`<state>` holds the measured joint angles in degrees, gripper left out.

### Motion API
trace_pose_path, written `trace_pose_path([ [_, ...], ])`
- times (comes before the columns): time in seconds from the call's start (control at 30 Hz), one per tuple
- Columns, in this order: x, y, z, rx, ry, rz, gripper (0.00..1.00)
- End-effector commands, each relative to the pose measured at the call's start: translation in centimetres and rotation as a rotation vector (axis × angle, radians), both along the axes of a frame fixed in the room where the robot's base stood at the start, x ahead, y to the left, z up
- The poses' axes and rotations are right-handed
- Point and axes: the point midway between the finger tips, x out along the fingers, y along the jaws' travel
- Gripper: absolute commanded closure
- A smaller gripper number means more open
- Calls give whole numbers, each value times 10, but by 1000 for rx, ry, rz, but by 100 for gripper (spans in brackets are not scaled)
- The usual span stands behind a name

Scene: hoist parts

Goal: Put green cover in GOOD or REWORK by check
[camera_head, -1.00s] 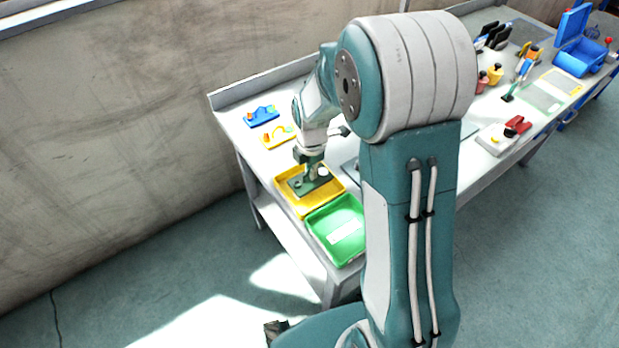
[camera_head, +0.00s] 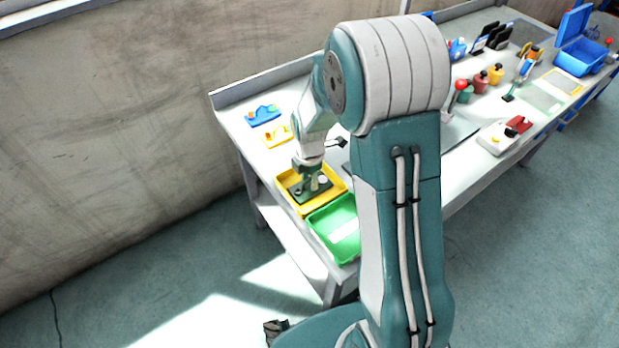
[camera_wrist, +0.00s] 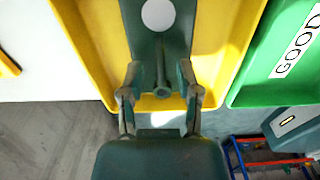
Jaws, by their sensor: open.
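The green cover (camera_wrist: 177,50) is a dark green plate with a round white spot and a projecting post. It is in the yellow tray (camera_head: 283,184), and its far end is cut off in the wrist view. The yellow tray (camera_wrist: 236,40) shows there too. My gripper (camera_wrist: 160,90) is open, with one finger on each side of the cover's post and small gaps visible. In the head view my gripper (camera_head: 311,181) is down over the yellow tray and partly hides the cover. The green tray (camera_head: 330,250) stands beside it; its label reads GOOD in the wrist view (camera_wrist: 299,48).
A blue part (camera_head: 264,115) and a yellow part (camera_head: 276,137) lie on the table behind the yellow tray. A white block with a red piece (camera_head: 497,139) and a blue open case (camera_head: 582,55) are farther right. My arm hides the table's middle.

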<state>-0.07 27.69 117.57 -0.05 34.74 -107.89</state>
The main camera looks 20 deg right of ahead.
Motion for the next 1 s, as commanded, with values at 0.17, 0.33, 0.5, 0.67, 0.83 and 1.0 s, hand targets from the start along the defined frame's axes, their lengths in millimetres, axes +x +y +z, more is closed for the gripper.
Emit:
trace_pose_path([
  [0.17,1,0,15,1,-5,0,56],
  [0.33,1,0,50,0,-7,0,56],
  [0.5,1,0,85,0,-6,0,56],
  [0.67,1,0,110,0,-3,0,56],
  [0.83,0,0,122,0,-3,-7,56],
  [1.0,-18,0,152,6,-57,-185,56],
])
